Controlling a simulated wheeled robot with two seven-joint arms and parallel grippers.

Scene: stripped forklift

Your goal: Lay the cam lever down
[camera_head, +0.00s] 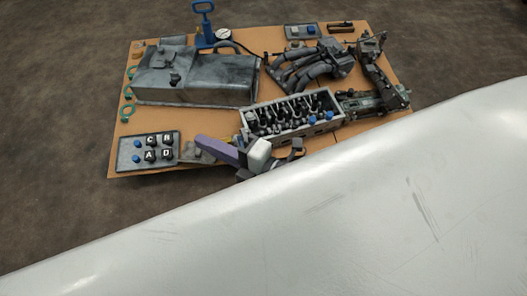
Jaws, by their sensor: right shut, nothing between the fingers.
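My right gripper (206,142) shows over the front edge of the orange-brown board, with a long purple bar pointing left from a pale block and dark joints. It is shut and empty. Its tip is beside the grey tray of lettered knobs, left of the open engine block (247,123), which holds several dark parts in rows. I cannot pick out the cam lever for certain; it is too small or hidden here. My left gripper does not show.
On the board (118,165) lie a grey tank (195,74), dark manifold pipes (322,66), a long mechanism (374,99) and the knob tray (124,158). A blue hand pump (206,30) stands at the back. A large pale surface fills the foreground and hides what lies behind it.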

